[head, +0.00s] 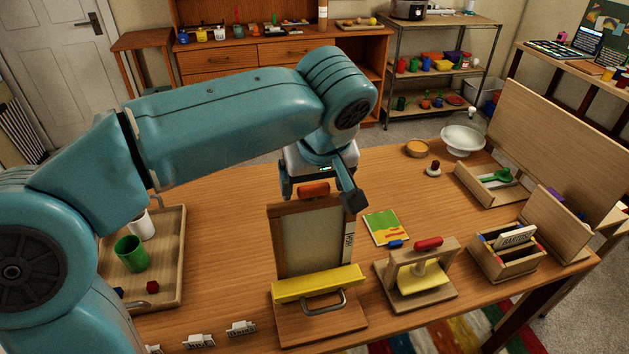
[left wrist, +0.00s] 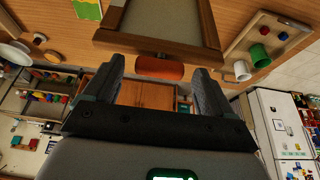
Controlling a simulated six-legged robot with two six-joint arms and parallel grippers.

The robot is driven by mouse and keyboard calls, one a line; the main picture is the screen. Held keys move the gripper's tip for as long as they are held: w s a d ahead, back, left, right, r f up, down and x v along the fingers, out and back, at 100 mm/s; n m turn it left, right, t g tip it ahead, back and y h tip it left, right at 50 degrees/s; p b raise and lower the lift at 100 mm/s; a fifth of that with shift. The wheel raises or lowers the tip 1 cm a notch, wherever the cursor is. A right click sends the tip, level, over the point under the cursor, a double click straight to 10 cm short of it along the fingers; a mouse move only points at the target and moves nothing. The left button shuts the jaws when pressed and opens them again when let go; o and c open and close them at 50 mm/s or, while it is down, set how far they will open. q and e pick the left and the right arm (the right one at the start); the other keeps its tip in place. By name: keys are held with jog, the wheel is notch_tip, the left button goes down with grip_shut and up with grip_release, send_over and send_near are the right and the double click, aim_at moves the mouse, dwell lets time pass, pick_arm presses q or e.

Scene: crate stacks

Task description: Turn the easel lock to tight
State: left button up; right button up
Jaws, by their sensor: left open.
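The wooden easel (head: 279,246) stands upright near the table's front, with a pale panel in its frame. Its orange-red lock (head: 313,190) is at the top edge; the lock also shows in the left wrist view (left wrist: 160,68), lying crosswise along the frame. A small scale strip (head: 349,242) is on the frame's right side, too small to read. My left gripper (head: 320,196) is open above the easel top, with one finger on each side of the lock. In the left wrist view, gaps show between the lock and both fingers. My right gripper is not in view.
A yellow bar with a metal handle (head: 326,301) is at the easel's front. A wooden stand with a red handle (head: 428,243) is to its right. A tray (head: 172,290) with cups is left. A picture card (head: 386,228) lies behind the stand. The table behind the easel is mostly clear.

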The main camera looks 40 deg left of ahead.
pick_arm(q)
jog(key=shift+w+a, duration=0.1)
jog(key=shift+c, duration=1)
jog(key=c, duration=0.9)
jog(key=shift+o, duration=0.2)
